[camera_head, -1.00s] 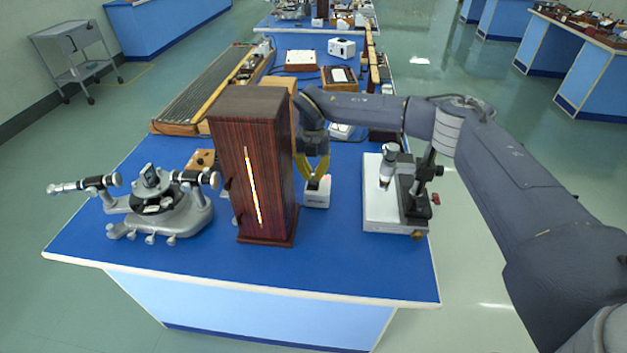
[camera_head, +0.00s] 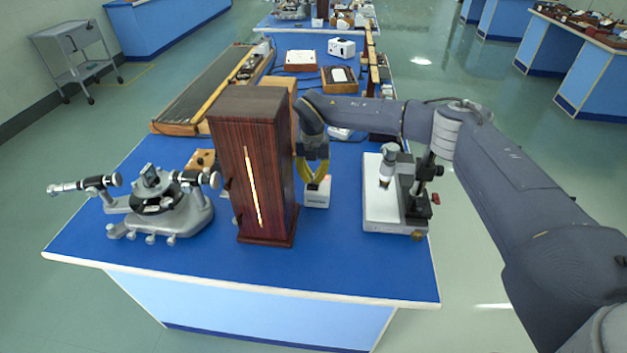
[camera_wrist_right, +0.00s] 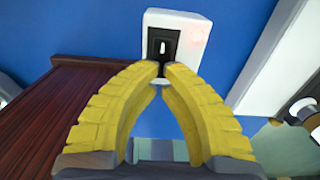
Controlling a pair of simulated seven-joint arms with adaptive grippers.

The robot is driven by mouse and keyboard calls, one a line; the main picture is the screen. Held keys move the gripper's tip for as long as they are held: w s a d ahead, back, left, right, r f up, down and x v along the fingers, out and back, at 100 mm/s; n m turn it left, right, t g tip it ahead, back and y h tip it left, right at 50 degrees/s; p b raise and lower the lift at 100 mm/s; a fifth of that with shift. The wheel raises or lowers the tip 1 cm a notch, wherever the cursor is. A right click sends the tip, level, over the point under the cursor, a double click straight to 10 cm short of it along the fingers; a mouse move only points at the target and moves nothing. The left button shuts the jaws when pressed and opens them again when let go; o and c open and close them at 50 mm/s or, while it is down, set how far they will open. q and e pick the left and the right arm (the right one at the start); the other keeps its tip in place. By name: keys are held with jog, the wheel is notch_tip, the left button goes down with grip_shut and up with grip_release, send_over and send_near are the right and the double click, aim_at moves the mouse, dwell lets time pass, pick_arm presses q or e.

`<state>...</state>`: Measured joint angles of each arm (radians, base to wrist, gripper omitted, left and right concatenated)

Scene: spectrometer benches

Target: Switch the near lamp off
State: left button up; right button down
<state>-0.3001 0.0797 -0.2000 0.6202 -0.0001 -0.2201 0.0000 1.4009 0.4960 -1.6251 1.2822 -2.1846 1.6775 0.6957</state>
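The near lamp is a tall dark-wood housing (camera_head: 252,165) standing upright on the blue bench, with a bright lit slit in its front. Just to its right sits a small white switch box (camera_head: 316,198). In the right wrist view, the white box (camera_wrist_right: 187,35) has a black panel with a small pale lever and a faint red glow beside it. My right gripper (camera_head: 315,184), with yellow fingers, points down at this box. Its fingertips (camera_wrist_right: 164,68) are together at the lower edge of the black panel; whether they touch it I cannot tell. My left gripper is out of view.
A grey spectrometer (camera_head: 160,210) stands left of the lamp. A white-based microscope stand (camera_head: 385,215) stands right of the switch box. A long ribbed wooden-framed unit (camera_head: 205,88) lies behind. The bench front is clear.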

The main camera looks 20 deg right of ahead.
jog(key=shift+f, duration=1)
dwell(0.6)
jog(key=shift+r, duration=3.5)
